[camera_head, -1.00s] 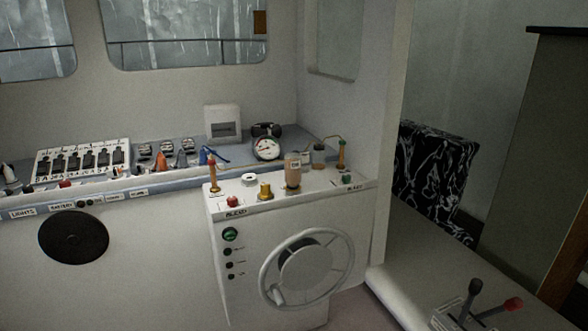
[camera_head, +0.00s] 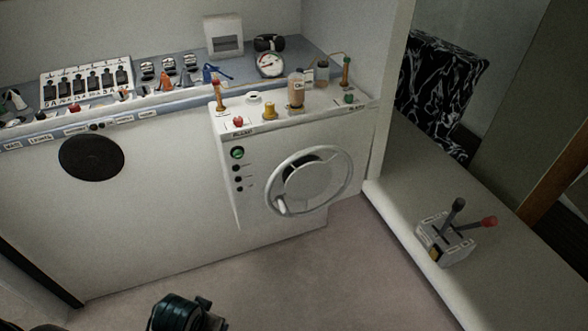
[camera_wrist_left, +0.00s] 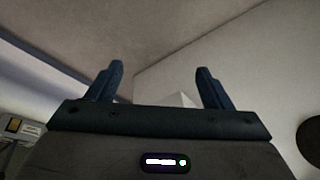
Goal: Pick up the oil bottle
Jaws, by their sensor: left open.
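The oil bottle (camera_head: 297,90), small and amber-brown with a pale label, stands upright on top of the white steering console in the head view. A clear jar (camera_head: 321,74) stands just behind it to the right. My left gripper (camera_wrist_left: 160,82) shows in the left wrist view with its two dark blue fingers spread and nothing between them. The bottle is not seen in that view. A dark teal part of my own arm shows at the bottom of the head view, well below the console. My right gripper is not in view.
A switch panel (camera_head: 88,84) and a gauge (camera_head: 270,64) sit on the dash. A lever box (camera_head: 446,240) stands on the right bench. The floor before the console is clear.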

